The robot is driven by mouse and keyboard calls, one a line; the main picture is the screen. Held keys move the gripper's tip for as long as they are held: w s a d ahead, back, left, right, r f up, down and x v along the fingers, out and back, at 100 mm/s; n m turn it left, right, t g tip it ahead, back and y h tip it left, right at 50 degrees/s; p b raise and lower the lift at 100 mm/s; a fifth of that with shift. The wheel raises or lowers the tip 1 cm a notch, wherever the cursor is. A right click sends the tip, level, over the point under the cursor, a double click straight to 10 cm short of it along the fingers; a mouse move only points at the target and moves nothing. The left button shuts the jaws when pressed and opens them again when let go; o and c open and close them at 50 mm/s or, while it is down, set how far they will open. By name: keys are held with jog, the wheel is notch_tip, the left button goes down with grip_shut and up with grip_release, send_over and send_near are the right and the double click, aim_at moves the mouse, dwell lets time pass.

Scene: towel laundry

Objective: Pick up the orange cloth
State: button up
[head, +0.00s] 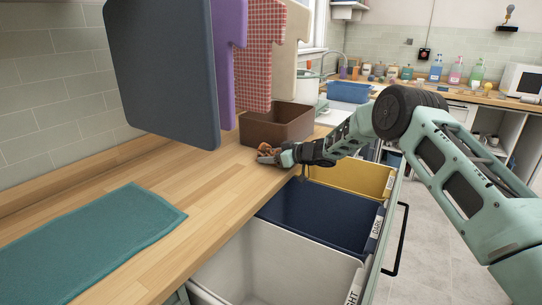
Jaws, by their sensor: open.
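A small crumpled orange-brown item (266,148), which looks like the orange cloth, is on the wooden counter in front of the brown box. My gripper (268,155) is right at it, low over the counter near its front edge. The gripper is open. The fingers partly cover the cloth, and I cannot tell whether they touch it.
A brown box (270,135) stands just behind the gripper. A teal towel (90,245) lies flat on the wooden counter (170,175). Dark blue, purple and checked cloths (165,70) hang above. An open drawer holds white, navy (315,220) and yellow bins (350,177) below.

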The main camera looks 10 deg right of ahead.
jog(key=c, duration=0.6)
jog(key=shift+c, duration=0.2)
jog(key=shift+r, duration=0.15)
